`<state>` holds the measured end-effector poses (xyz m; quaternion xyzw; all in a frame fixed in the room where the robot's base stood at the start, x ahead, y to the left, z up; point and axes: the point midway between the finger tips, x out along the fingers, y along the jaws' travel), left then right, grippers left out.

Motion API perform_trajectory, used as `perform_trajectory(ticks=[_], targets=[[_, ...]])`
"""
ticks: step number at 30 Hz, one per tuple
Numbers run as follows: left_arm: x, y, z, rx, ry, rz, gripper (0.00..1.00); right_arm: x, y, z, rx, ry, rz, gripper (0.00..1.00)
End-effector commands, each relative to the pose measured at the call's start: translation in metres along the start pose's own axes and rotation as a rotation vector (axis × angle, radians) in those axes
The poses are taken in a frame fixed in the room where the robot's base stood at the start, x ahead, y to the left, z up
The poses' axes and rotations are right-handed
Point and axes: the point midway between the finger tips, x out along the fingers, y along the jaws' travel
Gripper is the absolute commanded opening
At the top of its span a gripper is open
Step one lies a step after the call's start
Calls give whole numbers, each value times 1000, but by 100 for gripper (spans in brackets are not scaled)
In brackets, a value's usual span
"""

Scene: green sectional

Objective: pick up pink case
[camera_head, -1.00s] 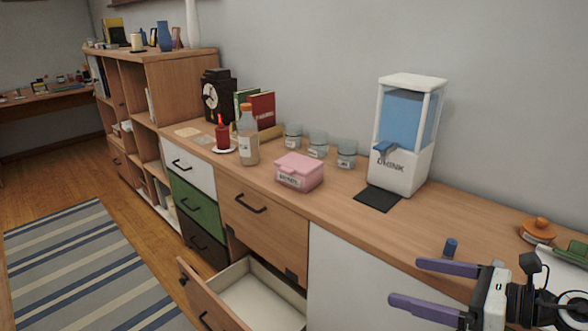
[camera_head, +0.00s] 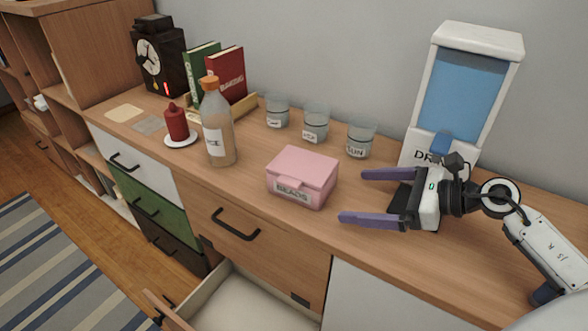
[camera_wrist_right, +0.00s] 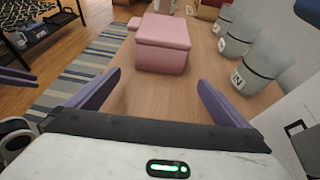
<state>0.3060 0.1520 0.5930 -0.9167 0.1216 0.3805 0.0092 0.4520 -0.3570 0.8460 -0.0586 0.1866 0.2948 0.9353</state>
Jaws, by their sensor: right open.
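The pink case (camera_head: 303,177), a lidded box with a label reading "BEADS", sits upright on the wooden counter near its front edge. My right gripper (camera_head: 366,197) is open and empty, just to the right of the case, with its purple fingers pointing left toward it. In the right wrist view, the pink case (camera_wrist_right: 163,43) stands ahead, beyond and roughly between the open fingers (camera_wrist_right: 158,92), apart from them.
A bottle with an orange cap (camera_head: 218,128) and a red candle (camera_head: 176,122) stand left of the case. Labelled glass jars (camera_head: 316,124) stand behind it. A drink dispenser (camera_head: 464,92) is behind my right gripper. An open drawer (camera_head: 235,301) juts out below.

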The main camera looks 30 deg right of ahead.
Motion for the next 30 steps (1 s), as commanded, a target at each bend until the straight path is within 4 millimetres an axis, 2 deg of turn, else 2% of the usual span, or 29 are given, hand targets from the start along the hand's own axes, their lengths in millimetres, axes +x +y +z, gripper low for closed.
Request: perform_trajectory(ticks=[1, 9, 20, 23, 27, 30], targets=[[-2, 1, 2, -2, -8, 1, 31, 9, 0, 8, -4, -3, 1, 100], [-7, 2, 2, -7, -12, 1, 31, 54, -1, 26, -1, -5, -1, 100], [-8, 0, -5, -6, -1, -2, 31, 80, 0, 35, 1, -3, -1, 100], [-9, -2, -9, -5, 3, -4, 31, 94, 0, 43, 0, -5, 0, 100], [-10, -3, -11, -3, 6, -6, 31, 115, 0, 41, 4, -3, 1, 100], [-10, -4, -10, -3, 3, -7, 31, 122, 0, 40, 2, -1, 0, 100]])
